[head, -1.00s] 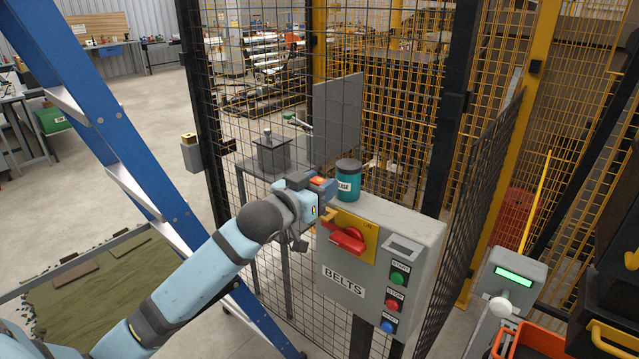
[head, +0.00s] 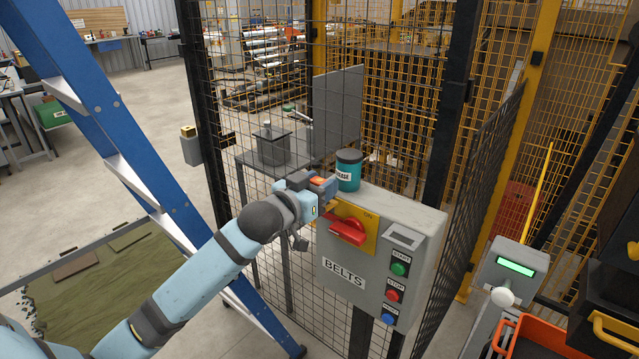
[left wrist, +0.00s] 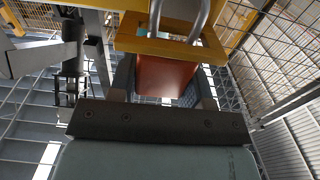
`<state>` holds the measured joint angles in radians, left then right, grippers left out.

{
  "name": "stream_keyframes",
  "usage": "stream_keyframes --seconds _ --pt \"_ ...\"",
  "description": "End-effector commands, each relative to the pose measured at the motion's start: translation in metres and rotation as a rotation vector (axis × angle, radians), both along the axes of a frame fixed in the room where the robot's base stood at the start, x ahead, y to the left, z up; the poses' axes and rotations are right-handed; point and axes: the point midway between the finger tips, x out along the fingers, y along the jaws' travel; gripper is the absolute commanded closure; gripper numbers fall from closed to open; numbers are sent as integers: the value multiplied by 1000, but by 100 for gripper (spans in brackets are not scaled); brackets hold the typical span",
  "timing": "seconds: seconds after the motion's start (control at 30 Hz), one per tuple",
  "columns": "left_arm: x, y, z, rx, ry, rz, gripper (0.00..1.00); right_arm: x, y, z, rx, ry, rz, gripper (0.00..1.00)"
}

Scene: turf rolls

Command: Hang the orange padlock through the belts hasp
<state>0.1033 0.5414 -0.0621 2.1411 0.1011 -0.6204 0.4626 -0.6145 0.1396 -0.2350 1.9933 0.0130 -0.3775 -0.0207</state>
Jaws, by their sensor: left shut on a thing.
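My left gripper (head: 326,187) is shut on the orange padlock (head: 319,181), at the upper left of the grey BELTS box (head: 405,216). In the left wrist view the padlock's orange-red body (left wrist: 168,76) lies between the fingers, with its grey metal shackle above. The yellow hasp (left wrist: 165,48) crosses in front of the padlock there, and the shackle shows in its opening. I cannot tell whether the shackle passes through the hole or lies behind it. In the head view the hasp is mostly hidden by my gripper. My right gripper is out of view.
A red rotary handle (head: 348,231) on a yellow plate is close to my gripper's right. A teal tin (head: 348,172) stands on the box. Wire mesh fencing lies behind, and a blue ladder (head: 130,150) stands at the left near my arm.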

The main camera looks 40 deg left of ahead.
Motion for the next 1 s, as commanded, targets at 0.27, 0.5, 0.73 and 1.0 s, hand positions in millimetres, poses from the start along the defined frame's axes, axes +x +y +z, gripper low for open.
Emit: stream_keyframes --seconds 0.27,0.5,0.73,1.0 --pt "0 0 -3 0 -1 0 30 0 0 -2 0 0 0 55" --pt "0 0 -4 0 1 0 26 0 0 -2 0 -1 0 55" --pt "-15 1 -6 -1 2 -1 26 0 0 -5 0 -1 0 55" --pt "-75 5 -7 0 3 -1 26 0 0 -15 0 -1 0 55"
